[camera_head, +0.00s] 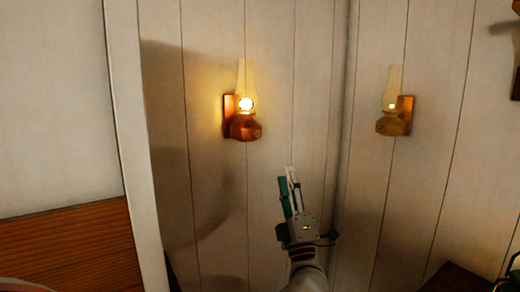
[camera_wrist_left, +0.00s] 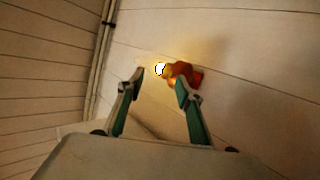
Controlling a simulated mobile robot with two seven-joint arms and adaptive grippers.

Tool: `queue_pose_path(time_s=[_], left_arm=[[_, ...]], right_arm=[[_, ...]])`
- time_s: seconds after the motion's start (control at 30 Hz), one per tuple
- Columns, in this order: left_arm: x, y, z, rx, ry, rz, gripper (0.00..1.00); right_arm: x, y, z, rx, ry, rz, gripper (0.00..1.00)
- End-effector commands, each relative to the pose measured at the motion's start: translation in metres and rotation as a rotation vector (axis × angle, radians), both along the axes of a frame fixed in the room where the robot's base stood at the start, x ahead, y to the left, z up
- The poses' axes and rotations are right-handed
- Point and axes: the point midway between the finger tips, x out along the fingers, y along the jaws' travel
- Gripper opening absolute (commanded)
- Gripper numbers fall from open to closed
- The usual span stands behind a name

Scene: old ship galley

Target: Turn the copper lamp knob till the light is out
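The copper lamp (camera_head: 246,127) hangs on the wall left of the corner, its glass chimney (camera_head: 246,78) upright and its light glowing bright. A small round knob (camera_head: 257,131) seems to show on the right of its base. My left gripper (camera_head: 287,178) is in front of the wall, below and right of this lamp, apart from it. In the left wrist view its two green-padded fingers (camera_wrist_left: 160,82) are spread and empty, and the copper lamp (camera_wrist_left: 184,72) shows beyond their tips. The knob cannot be made out there. My right gripper is not in view.
A second, brass-coloured lamp (camera_head: 391,121) with a small glow hangs on the wall right of the corner. A slatted wooden panel (camera_head: 70,250) is at the lower left. A dark wooden edge (camera_head: 455,277) is at the lower right. The wall between the lamps is bare.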

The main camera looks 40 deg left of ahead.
Motion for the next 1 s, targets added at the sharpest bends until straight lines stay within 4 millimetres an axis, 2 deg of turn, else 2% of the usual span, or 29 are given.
queue_pose_path(time_s=[0.03, 0.2, 0.33, 0.5, 0.63, 0.73, 1.0], left_arm=[[0.002, 0.015, 0.023, -0.109, -0.082, 0.014, 0.36], [0.008, 0.058, 0.067, -0.493, -0.279, 0.036, 0.36], [0.018, 0.07, 0.085, -0.758, -0.364, 0.019, 0.36], [0.03, 0.068, 0.097, -0.988, -0.405, -0.014, 0.36], [0.035, 0.065, 0.101, -1.065, -0.411, -0.028, 0.36], [0.038, 0.07, 0.102, -1.082, -0.412, -0.032, 0.36], [0.052, 0.107, 0.103, -1.077, -0.413, -0.029, 0.36]], right_arm=[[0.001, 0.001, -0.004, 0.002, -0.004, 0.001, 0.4], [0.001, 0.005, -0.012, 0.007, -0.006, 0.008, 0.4], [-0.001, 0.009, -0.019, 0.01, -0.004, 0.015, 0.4], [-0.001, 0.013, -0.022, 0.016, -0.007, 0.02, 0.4], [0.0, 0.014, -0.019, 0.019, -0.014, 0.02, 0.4], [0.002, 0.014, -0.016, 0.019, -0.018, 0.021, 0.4], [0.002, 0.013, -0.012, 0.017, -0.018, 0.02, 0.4]])
